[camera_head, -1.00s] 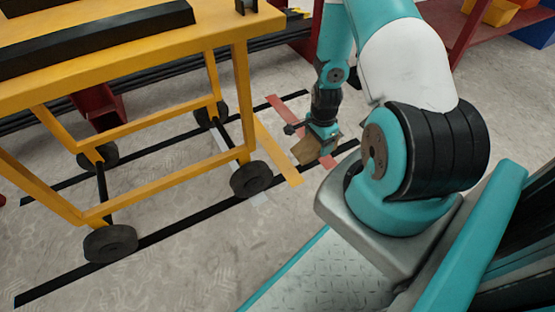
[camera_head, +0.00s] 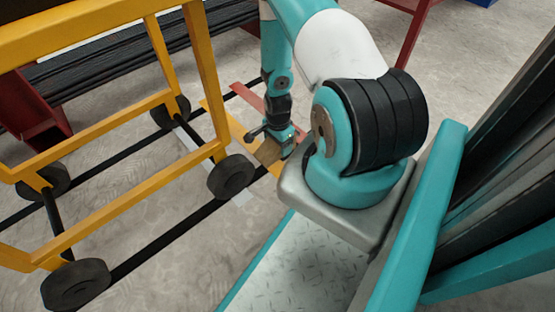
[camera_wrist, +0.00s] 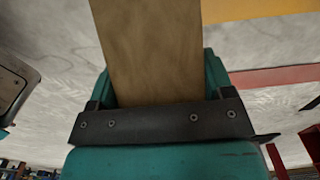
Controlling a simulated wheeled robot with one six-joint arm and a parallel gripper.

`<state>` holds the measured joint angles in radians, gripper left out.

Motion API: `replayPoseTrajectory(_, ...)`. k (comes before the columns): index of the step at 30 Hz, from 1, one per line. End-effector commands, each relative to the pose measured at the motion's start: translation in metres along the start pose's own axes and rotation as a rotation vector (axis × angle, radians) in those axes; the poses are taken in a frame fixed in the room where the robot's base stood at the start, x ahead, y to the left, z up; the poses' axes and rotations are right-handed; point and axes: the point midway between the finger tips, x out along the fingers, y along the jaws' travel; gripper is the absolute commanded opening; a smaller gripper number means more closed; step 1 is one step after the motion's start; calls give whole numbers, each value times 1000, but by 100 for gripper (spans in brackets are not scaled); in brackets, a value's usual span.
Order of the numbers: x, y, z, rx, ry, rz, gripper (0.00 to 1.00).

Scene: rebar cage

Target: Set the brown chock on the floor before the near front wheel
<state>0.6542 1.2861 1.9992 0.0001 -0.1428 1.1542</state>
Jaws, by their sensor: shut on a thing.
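The brown chock (camera_head: 268,152) is a wood-coloured block held low by my gripper (camera_head: 282,138). In the wrist view the chock (camera_wrist: 150,45) stands out between the teal jaws of my gripper (camera_wrist: 157,88), which are shut on it. The near front wheel (camera_head: 231,177) of the yellow cart (camera_head: 125,205) is a dark wheel to the left and a little nearer the camera than the chock. A gap shows between chock and wheel. Whether the chock touches the floor cannot be told. My arm hides part of the gripper's right side.
A yellow floor stripe (camera_head: 232,122) and a red stripe (camera_head: 249,99) lie around the gripper. A black line (camera_head: 170,235) runs along the near wheels. Other cart wheels (camera_head: 76,285) stand at left. A dark red rack (camera_head: 35,120) with black bars is behind.

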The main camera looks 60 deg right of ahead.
Motion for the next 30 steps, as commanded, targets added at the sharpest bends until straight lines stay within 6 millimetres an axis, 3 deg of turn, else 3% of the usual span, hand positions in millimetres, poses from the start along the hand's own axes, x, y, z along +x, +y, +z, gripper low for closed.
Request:
replayPoseTrajectory(1, 9, 0, 0, -1, 0, 0, 45)
replayPoseTrajectory(7, 23, -1, 1, -2, 0, -1, 45)
replayPoseTrajectory(13, 55, -1, 1, -2, 0, -1, 45)
replayPoseTrajectory(25, 58, -1, 1, -2, 0, -1, 45)
replayPoseTrajectory(26, 57, -1, 1, -2, 0, -1, 81)
replayPoseTrajectory(28, 56, -1, 1, -2, 0, -1, 97)
replayPoseTrajectory(30, 56, -1, 1, -2, 0, -1, 100)
